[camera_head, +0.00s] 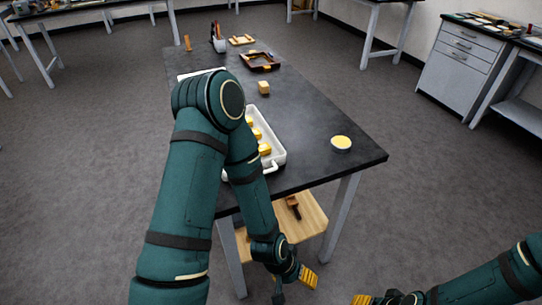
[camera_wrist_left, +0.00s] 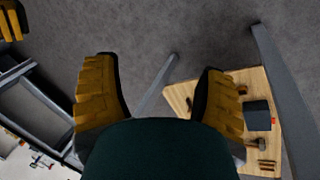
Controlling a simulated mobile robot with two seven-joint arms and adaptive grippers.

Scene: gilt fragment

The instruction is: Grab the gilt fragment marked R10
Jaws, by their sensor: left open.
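Several gilt fragments (camera_head: 264,149) lie in a white tray (camera_head: 279,150) on the dark table, partly hidden behind my left arm. No mark such as R10 can be read on any of them. A separate pale gold block (camera_head: 264,88) sits on the table behind the tray. My left gripper (camera_head: 294,284) hangs low in front of the table's near edge, below and apart from the tray. In the left wrist view its two yellow fingers (camera_wrist_left: 160,88) are spread, with nothing between them. My right gripper (camera_head: 376,299) is at the bottom edge, partly cut off.
A round dish with a yellow top (camera_head: 341,143) stands near the table's right corner. A brown tray (camera_head: 261,62) and a pen cup (camera_head: 219,44) stand at the back. A wooden lower shelf (camera_head: 310,222) with tools is under the table. The table's right side is mostly clear.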

